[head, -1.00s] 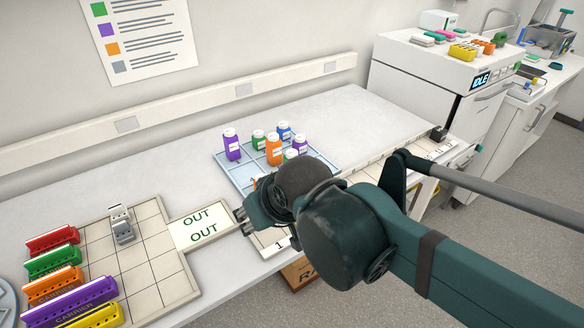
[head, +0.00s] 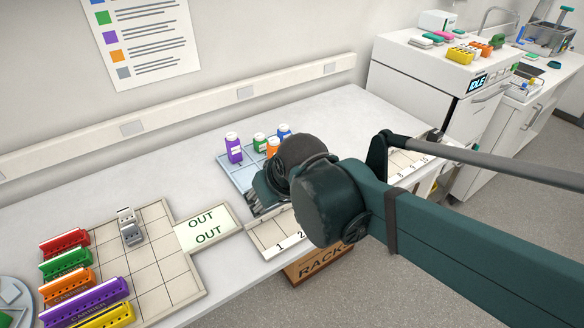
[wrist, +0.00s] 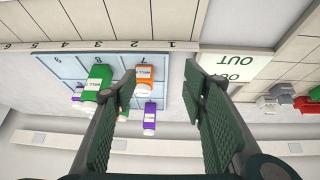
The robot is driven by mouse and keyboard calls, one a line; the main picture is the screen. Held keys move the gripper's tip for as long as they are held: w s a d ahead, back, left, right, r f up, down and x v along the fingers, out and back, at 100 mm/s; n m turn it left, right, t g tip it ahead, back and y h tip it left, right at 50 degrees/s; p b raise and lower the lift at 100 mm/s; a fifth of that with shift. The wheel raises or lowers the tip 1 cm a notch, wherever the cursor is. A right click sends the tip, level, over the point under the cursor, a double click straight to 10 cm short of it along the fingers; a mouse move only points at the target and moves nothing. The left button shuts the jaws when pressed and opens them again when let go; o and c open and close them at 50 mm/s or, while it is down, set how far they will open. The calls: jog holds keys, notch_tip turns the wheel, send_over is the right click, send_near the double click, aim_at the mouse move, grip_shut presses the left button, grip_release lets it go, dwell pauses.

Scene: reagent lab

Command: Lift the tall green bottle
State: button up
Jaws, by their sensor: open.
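In the wrist view a large green bottle (wrist: 99,78) with a white label stands on the blue gridded tray (wrist: 60,66), left of my gripper (wrist: 160,78). My gripper is open and empty, its two ridged fingers apart. The left finger is close to the green bottle in the picture; contact cannot be told. In the head view a green bottle (head: 259,141) shows on the tray; I cannot tell if it is the same one. My gripper (head: 252,204) hangs over the tray's near left part there, and my arm hides much of the tray.
An orange bottle (wrist: 146,79) and a purple bottle (wrist: 150,118) stand near the green one in the wrist view. A blue bottle (head: 284,130) is at the back. A numbered strip (head: 272,236) edges the bench. The OUT plate (head: 208,229) and coloured carriers (head: 85,300) lie left.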

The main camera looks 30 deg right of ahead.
jog(key=w+d+g+p, duration=0.1)
jog(key=w+d+p, duration=0.3)
jog(key=d+p, duration=0.2)
jog(key=w+d+r+p, duration=0.1)
jog(key=w+d+p, duration=0.3)
jog(key=d, duration=0.5)
jog(key=shift+g+p, duration=0.4)
jog(key=shift+p, duration=0.85)
jog(key=shift+f, duration=0.1)
jog(key=shift+x, duration=1.1)
jog(key=shift+a+f, duration=0.1)
jog(key=shift+a, duration=0.05)
jog(key=shift+b+x, duration=0.7)
jog(key=shift+x, duration=1.85)
